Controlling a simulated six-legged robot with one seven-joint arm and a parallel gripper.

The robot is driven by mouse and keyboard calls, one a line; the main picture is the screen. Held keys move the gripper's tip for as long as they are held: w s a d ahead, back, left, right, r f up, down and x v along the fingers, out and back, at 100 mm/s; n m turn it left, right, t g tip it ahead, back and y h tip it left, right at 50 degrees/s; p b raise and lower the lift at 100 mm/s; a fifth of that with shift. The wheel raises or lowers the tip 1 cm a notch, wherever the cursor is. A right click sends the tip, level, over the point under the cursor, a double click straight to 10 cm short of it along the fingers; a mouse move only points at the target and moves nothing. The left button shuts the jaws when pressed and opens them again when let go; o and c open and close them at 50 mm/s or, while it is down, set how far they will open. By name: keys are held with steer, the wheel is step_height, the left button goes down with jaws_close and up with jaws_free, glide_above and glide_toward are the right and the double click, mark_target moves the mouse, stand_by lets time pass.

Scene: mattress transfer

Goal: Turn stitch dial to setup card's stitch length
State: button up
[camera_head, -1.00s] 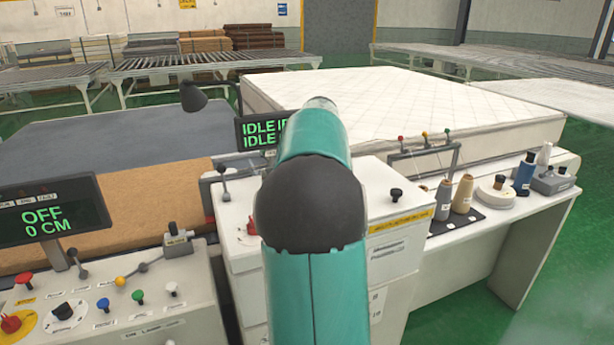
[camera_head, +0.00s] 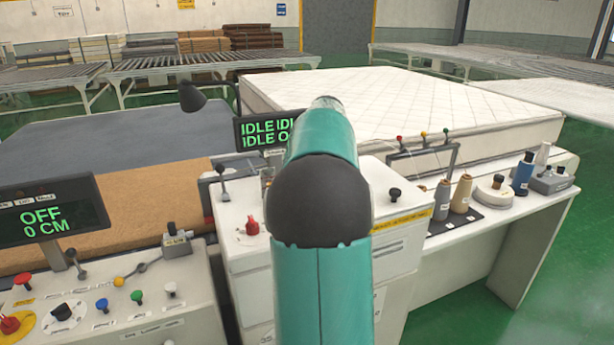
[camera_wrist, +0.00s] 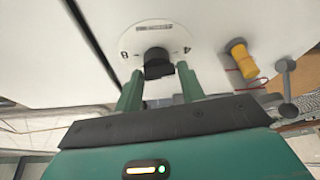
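In the head view my arm hides the gripper and this dial. A screen (camera_head: 262,132) behind my arm reads IDLE, partly covered. No setup card can be made out for certain.
In the wrist view a yellow knob (camera_wrist: 243,60) and a grey lever (camera_wrist: 286,88) stand right of the dial. In the head view a red knob (camera_head: 252,226), a black knob (camera_head: 395,194) and thread cones (camera_head: 462,193) are nearby. A control panel (camera_head: 120,305) is at left.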

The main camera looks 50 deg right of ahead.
steer(key=shift+o, duration=1.4)
steer(key=v, duration=1.3)
steer(key=shift+r, duration=0.4)
steer(key=shift+s, duration=0.15)
